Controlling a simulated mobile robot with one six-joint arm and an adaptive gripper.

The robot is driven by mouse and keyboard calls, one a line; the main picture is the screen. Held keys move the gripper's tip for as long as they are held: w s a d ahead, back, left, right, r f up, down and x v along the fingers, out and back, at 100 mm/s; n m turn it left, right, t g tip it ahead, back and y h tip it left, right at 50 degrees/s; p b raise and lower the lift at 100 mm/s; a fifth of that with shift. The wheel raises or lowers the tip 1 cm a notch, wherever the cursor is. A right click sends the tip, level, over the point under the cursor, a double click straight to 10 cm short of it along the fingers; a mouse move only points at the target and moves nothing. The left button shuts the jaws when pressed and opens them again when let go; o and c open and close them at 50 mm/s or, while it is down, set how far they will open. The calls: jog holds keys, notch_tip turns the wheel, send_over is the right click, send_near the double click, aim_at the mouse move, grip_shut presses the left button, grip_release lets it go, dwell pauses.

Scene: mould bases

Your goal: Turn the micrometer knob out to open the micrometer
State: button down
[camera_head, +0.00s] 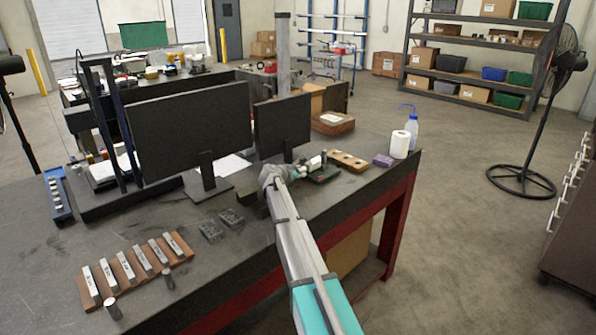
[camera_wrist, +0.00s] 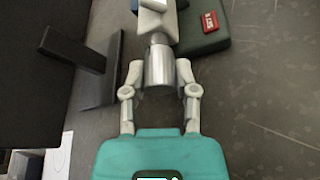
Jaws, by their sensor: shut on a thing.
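The micrometer (camera_head: 316,161) sits by its dark green base (camera_head: 325,174) near the table's right side. In the wrist view its silver cylindrical knob (camera_wrist: 160,68) points toward my palm, with a pale grey body (camera_wrist: 158,22) beyond it. The dark green base (camera_wrist: 205,32) bears a red label or display (camera_wrist: 210,20). My gripper (camera_wrist: 161,75) has one finger on each side of the knob and is shut on it. In the head view my gripper (camera_head: 300,170) is small and partly hidden by my arm. The micrometer's measuring gap cannot be made out.
Two dark monitors (camera_head: 190,125) stand behind and left of my arm. A wooden block with holes (camera_head: 348,160), a purple box (camera_head: 383,160), a paper roll (camera_head: 399,145) and a bottle (camera_head: 412,130) stand to the right. Metal bars on wooden strips (camera_head: 135,266) lie front left.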

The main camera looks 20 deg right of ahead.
jog(key=n+g, duration=0.2)
jog(key=n, duration=0.1)
jog(key=shift+d+g+h+p, duration=0.1)
jog(key=shift+g+h+p, duration=0.2)
jog(key=shift+p, duration=0.05)
jog(key=n+g, duration=0.2)
jog(key=n, duration=0.1)
jog(key=shift+f+h, duration=0.1)
jog(key=shift+h, duration=0.2)
jog(key=n+g+b, duration=0.1)
jog(key=n, duration=0.1)
jog(key=n+g+h+b, duration=0.1)
jog(key=shift+f+n+h, duration=0.1)
jog(key=shift+n+h, duration=0.2)
jog(key=shift+n, duration=0.1)
jog(key=shift+s+n+g+h+b, duration=0.1)
jog(key=shift+n+g+h+b, duration=0.65)
jog(key=shift+n, duration=0.65)
jog(key=c, duration=0.5)
grip_release()
jog(key=shift+d, duration=0.1)
jog(key=shift+c, duration=0.2)
jog(key=shift+o, duration=0.7)
jog(key=shift+r+t, duration=0.2)
jog(key=shift+t, duration=0.05)
